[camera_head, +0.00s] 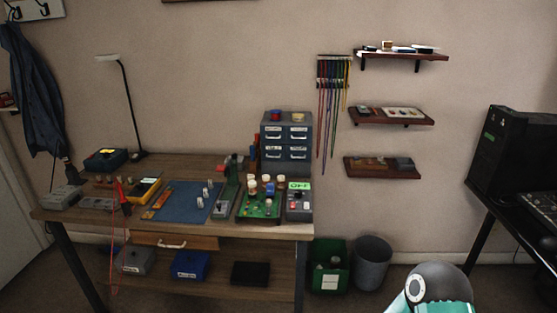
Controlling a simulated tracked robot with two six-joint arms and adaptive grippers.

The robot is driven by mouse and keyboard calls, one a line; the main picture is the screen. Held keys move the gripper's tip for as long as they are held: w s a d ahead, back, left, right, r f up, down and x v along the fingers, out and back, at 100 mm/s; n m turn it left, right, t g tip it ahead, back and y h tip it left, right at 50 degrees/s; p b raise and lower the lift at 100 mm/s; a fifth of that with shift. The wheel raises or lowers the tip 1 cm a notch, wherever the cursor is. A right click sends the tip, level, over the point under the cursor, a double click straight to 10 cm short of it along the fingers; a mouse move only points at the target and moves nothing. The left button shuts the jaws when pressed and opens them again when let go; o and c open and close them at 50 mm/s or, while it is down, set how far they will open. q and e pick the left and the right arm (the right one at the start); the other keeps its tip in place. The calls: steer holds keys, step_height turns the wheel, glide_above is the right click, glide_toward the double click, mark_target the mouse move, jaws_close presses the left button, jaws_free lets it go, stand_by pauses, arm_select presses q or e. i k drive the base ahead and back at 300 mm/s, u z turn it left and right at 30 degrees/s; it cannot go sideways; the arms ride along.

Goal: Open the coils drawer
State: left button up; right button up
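A grey-blue drawer cabinet (286,117) stands at the back right of the workbench. It has several small drawers in two columns, each with a pale label and handle. The drawers all look shut. The labels are too small to read, so I cannot tell which one is the coils drawer. A red item and a blue item sit on top of the cabinet. A wide wooden drawer with a pale handle (172,244) is under the bench top. Neither of my grippers shows; only a teal and dark part of my arm is at the bottom right.
A green circuit board (260,205) with knobs and a grey box with a green display (299,203) stand in front of the cabinet. A blue mat (183,203) lies to their left. A green bin (329,265) and grey bin (371,262) stand on the floor right of the workbench.

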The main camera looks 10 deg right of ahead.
mark_target(273, 152)
steer(key=i, duration=1)
